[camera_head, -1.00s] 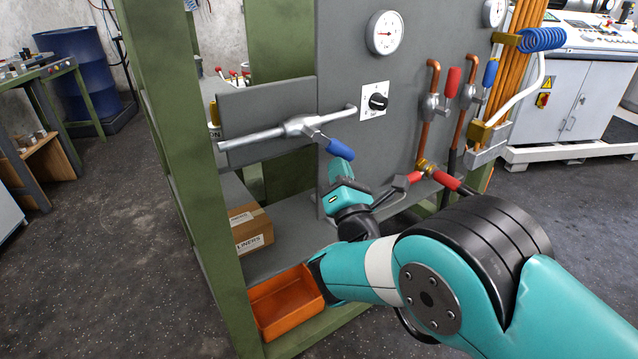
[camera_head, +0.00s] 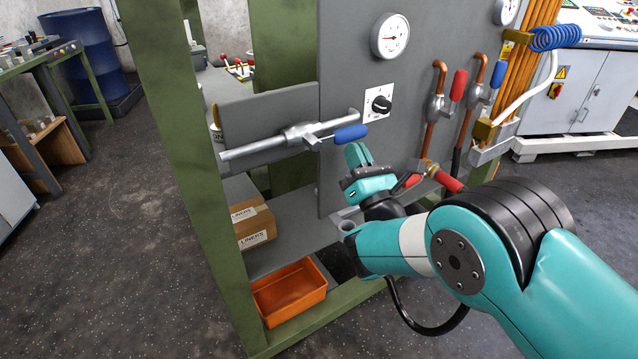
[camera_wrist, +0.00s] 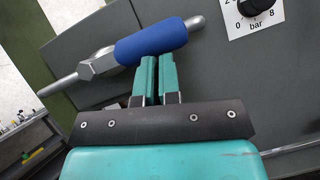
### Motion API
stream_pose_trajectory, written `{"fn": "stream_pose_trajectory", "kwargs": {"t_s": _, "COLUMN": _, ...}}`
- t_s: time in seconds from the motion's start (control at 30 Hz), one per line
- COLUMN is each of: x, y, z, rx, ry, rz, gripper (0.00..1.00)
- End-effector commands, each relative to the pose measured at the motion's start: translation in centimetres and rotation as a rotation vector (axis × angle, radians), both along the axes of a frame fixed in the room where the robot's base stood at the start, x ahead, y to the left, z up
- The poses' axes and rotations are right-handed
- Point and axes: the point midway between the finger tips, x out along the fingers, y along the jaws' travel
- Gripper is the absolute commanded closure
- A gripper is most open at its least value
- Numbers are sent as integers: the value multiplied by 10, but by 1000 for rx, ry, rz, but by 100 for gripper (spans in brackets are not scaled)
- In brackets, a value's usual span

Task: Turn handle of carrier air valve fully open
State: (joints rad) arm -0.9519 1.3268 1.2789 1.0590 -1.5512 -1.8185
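A valve with a blue handle (camera_head: 351,133) sits on a horizontal grey pipe (camera_head: 255,144) on the panel; I see no readable label naming it. The handle points right and slightly up, nearly in line with the pipe. In the wrist view the blue handle (camera_wrist: 152,40) lies across the top, just beyond my fingertips. My gripper (camera_head: 356,153) is just below the handle, its two teal fingers (camera_wrist: 158,62) side by side and shut with nothing visible between them. The fingertips are close against the handle's lower side; I cannot tell whether they touch.
A black knob (camera_head: 381,104) and a gauge (camera_head: 390,36) are on the panel above. Red-handled valves (camera_head: 458,85) on copper pipes stand to the right. A green post (camera_head: 180,150) is at left. A carton (camera_head: 252,223) and an orange bin (camera_head: 289,292) lie below.

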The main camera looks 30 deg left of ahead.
Motion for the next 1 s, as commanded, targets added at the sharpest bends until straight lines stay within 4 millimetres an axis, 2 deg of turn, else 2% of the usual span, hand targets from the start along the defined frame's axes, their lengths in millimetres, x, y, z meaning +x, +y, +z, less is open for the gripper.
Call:
{"fn": "stream_pose_trajectory", "kwargs": {"t_s": 0.67, "x": 2, "y": -1, "z": 3, "rx": 7, "ry": 1, "rz": -5, "gripper": 100}}
{"fn": "stream_pose_trajectory", "kwargs": {"t_s": 0.77, "x": 1, "y": 0, "z": -5, "rx": 6, "ry": 1, "rz": -3, "gripper": 100}}
{"fn": "stream_pose_trajectory", "kwargs": {"t_s": 1.0, "x": -10, "y": 6, "z": -41, "rx": 3, "ry": 1, "rz": 18, "gripper": 100}}
